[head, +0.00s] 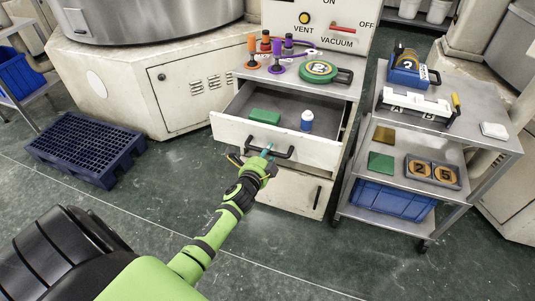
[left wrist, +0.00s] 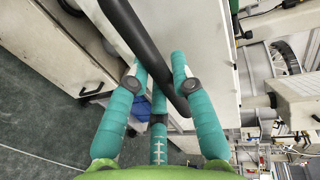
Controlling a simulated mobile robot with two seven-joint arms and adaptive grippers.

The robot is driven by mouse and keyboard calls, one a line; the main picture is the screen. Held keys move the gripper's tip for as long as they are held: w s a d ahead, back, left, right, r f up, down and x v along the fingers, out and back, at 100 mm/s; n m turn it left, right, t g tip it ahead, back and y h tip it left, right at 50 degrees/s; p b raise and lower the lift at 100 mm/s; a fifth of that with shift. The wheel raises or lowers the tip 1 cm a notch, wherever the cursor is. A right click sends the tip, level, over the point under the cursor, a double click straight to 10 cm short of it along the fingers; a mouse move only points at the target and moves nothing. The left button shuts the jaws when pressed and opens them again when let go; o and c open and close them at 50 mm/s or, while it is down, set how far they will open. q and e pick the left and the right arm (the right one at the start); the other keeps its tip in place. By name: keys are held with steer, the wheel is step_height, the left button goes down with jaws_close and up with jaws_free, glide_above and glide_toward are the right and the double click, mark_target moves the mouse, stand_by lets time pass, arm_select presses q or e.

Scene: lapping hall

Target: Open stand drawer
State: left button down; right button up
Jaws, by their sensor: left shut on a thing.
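The stand drawer (head: 228,130) is pulled out from the stand, and its inside shows in the head view. A green block (head: 265,117) and a small white bottle with a blue part (head: 307,121) are in it. My left gripper (head: 262,158) is at the drawer front, shut on the black bar handle (head: 288,155). In the left wrist view, the teal fingers of my left gripper (left wrist: 160,85) are around the black handle (left wrist: 150,55), which runs diagonally between them. My right gripper is in neither view.
Below is a closed lower drawer (head: 285,189). The stand top holds orange and purple tools and a green round gauge (head: 319,69). A steel cart (head: 460,133) stands close on the right. A blue pallet (head: 85,148) lies at left; the floor between is clear.

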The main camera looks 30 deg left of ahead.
arm_select(q)
steer(key=shift+w, duration=0.1)
steer(key=c, duration=1)
jaws_free()
steer(key=shift+c, duration=0.2)
steer(key=v, duration=1.2)
steer(key=shift+a, duration=0.1)
steer(key=s+d+f+n+g+h, duration=0.15)
steer(key=s+f, duration=0.25)
steer(key=f, duration=0.5)
steer(key=s+d+f+n+g, duration=0.2)
steer(key=s+f+g, duration=0.15)
steer(key=f, duration=0.45)
steer(key=s+d+f+n+g+h, duration=0.15)
steer(key=s+f, duration=0.25)
steer(key=f, duration=0.5)
steer(key=s+d+f+n+g, duration=0.1)
steer(key=s+f+n+g, duration=0.1)
steer(key=s+f, duration=0.3)
steer(key=s+d+f+n+g, duration=0.2)
steer(key=s+f, duration=0.3)
steer(key=s, duration=0.7)
steer(key=s+d+f+n+g, duration=0.2)
steer(key=s+f, duration=0.3)
steer(key=s, duration=0.4)
steer(key=shift+s+n+g+h, duration=0.25)
steer(key=shift+n+g+h, duration=0.15)
steer(key=shift+n+g, duration=0.5)
